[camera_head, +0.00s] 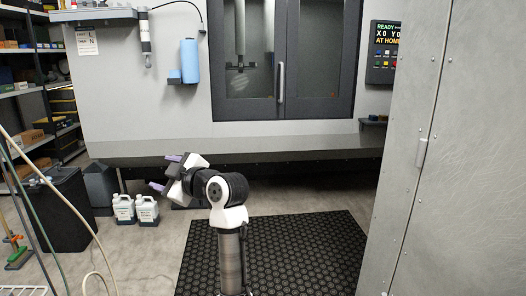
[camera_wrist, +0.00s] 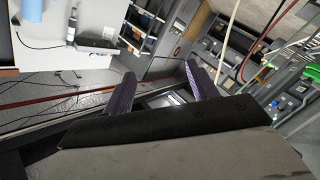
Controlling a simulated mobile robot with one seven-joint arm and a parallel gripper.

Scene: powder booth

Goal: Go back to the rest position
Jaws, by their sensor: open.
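My gripper (camera_head: 165,173) is at the end of my arm, left of the arm's white and black joint in the head view. It points left, with its purple fingers apart and nothing between them. In the wrist view the two purple fingers of my gripper (camera_wrist: 160,88) stand apart, and the view is strongly tilted. The gripper is in the air in front of the grey machine (camera_head: 150,100) and touches nothing that I can see.
Two white jugs (camera_head: 147,210) stand on the floor left of my arm, near a dark bin (camera_head: 60,208). A black mat (camera_head: 290,250) lies on the floor. A grey metal panel (camera_head: 460,160) closes off the right. Shelves (camera_head: 45,90) and hoses (camera_head: 75,215) are at the left.

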